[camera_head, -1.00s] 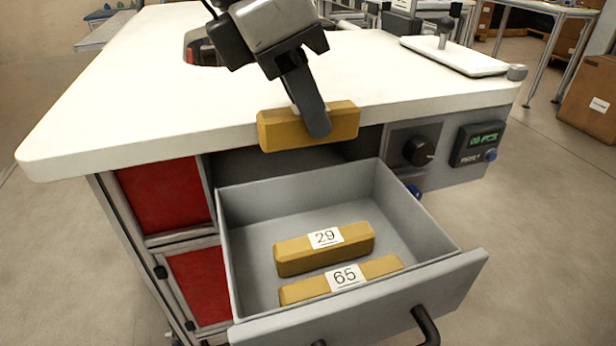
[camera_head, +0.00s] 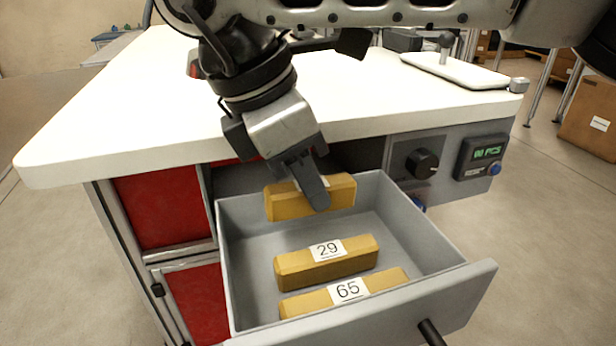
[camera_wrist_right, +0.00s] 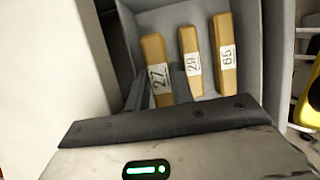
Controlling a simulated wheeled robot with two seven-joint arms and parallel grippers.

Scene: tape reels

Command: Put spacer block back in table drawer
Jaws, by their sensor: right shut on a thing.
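My right gripper (camera_head: 308,186) is shut on a yellow spacer block (camera_head: 283,204), over the rear part of the open grey drawer (camera_head: 405,228). In the right wrist view the held block (camera_wrist_right: 154,52) shows a label reading 27. Two similar blocks lie in the drawer in front of it: block 29 (camera_head: 298,268) and block 65 (camera_head: 385,283). They also show in the right wrist view as block 29 (camera_wrist_right: 189,42) and block 65 (camera_wrist_right: 224,30). Whether the held block touches the drawer floor I cannot tell. My left gripper is not in view.
The white tabletop (camera_head: 110,110) overhangs the drawer's rear. Red panels (camera_head: 165,207) are left of the drawer, and a black knob (camera_head: 422,163) and a counter display (camera_head: 484,155) are right of it. A white tray with a handle (camera_head: 455,72) sits on the table.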

